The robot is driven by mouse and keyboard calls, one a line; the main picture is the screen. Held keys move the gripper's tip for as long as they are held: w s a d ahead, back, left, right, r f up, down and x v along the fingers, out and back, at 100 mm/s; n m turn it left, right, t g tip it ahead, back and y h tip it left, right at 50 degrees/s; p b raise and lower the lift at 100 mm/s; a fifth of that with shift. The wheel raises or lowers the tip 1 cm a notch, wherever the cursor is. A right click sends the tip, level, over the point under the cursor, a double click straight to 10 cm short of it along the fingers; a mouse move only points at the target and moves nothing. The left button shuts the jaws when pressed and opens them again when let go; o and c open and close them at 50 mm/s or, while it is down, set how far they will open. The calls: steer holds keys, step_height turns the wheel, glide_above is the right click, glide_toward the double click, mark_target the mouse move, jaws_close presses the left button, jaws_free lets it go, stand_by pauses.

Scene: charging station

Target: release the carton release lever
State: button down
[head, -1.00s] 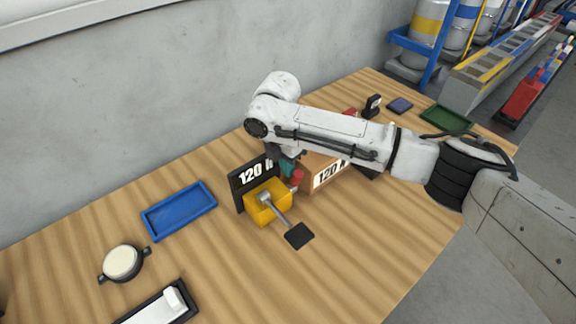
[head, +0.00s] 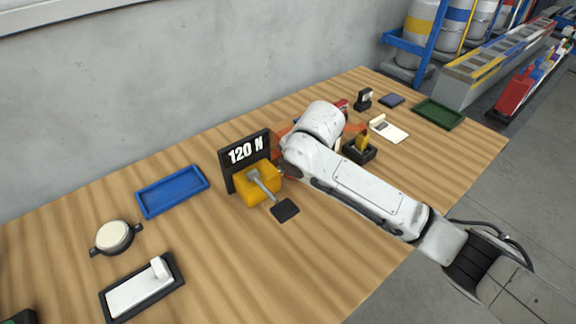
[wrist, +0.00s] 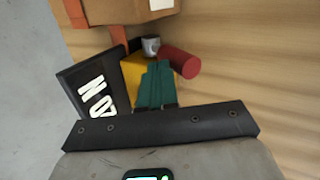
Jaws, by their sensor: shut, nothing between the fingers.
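A yellow block (head: 257,185) stands at the foot of a black sign (head: 245,152) reading 120 N. A grey metal arm (head: 263,185) runs from the block to a dark square pad (head: 285,210) on the table. In the wrist view, a red cylindrical grip (wrist: 179,61) with a grey round end (wrist: 151,45) sits beside the yellow block (wrist: 132,68). My gripper (wrist: 156,70) shows as teal fingers, shut and empty, over the yellow block and close to the red grip; contact cannot be told. A brown carton (wrist: 120,12) lies just beyond. My arm hides the gripper and red grip in the head view.
A blue tray (head: 172,191), a round white-topped piece (head: 115,236) and a white block on a black base (head: 142,288) lie to the left. A black holder with a yellow piece (head: 360,148), a white card (head: 388,129) and a green tray (head: 438,113) lie right. The front table is clear.

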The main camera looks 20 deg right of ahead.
steer(key=t+b, duration=0.1)
steer(key=s+f+b, duration=0.1)
steer(key=s+f+t+b, duration=0.1)
steer(key=b, duration=0.1)
steer(key=shift+d+f+t+y, duration=0.2)
steer(key=shift+d+t+y, duration=0.1)
steer(key=shift+y, duration=0.1)
steer(key=shift+s+f+t+b, duration=0.2)
steer(key=shift+t+b, duration=0.3)
steer(key=shift+b, duration=0.5)
steer(key=shift+r, duration=0.1)
